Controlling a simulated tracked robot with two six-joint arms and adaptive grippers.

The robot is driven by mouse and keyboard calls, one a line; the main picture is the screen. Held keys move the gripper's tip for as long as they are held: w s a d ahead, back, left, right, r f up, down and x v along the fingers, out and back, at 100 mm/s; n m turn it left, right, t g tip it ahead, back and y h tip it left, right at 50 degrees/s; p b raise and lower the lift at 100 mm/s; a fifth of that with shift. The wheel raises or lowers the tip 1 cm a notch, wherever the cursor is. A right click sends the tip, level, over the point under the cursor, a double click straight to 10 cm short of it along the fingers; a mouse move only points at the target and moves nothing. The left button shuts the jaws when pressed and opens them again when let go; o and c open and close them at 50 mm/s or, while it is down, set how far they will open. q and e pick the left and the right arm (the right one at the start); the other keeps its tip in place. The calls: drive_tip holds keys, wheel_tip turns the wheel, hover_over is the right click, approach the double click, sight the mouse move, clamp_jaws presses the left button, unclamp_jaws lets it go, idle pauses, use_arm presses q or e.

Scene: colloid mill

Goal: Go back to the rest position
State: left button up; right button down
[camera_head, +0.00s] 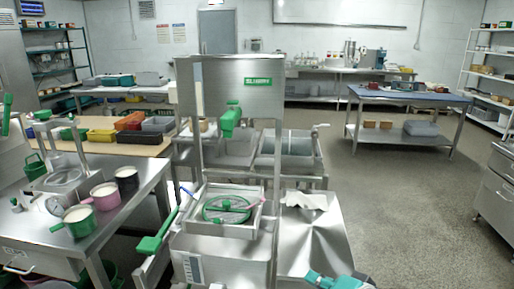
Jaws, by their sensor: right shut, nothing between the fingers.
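My right gripper (318,277) shows at the bottom edge, a little right of the middle, with teal and grey parts. It is shut and empty, in front of the steel chute (318,240), and apart from the things around it as far as I can see. Most of my right arm is cut off by the lower edge. My left gripper is not in view. The steel mill (222,250) stands in the middle, with a green ring (227,208) on its top and a green lever (150,244) at its left side.
A steel table (125,185) on the left holds a green mug (77,221), a pink mug (105,196) and a black mug (127,181). A steel sink (292,146) stands behind the mill. A blue-topped table (410,95) is farther back right. The floor (420,210) at right is clear.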

drive_tip(key=s+f+m+g+h+p, duration=0.1)
drive_tip(key=s+f+g+p, duration=0.15)
drive_tip(key=f, duration=0.65)
drive_tip(key=s+f+m+g+p, duration=0.1)
drive_tip(key=s+f+g, duration=0.15)
drive_tip(key=f, duration=0.55)
drive_tip(key=s+f+n+g+h+p, duration=0.1)
drive_tip(key=s+f+n+g, duration=0.4)
drive_tip(key=s+f, duration=0.8)
drive_tip(key=shift+s+a+n+h+p, duration=0.15)
drive_tip(key=shift+s+n+h+p, duration=0.15)
drive_tip(key=shift+s+n+p, duration=0.25)
drive_tip(key=shift+w, duration=0.1)
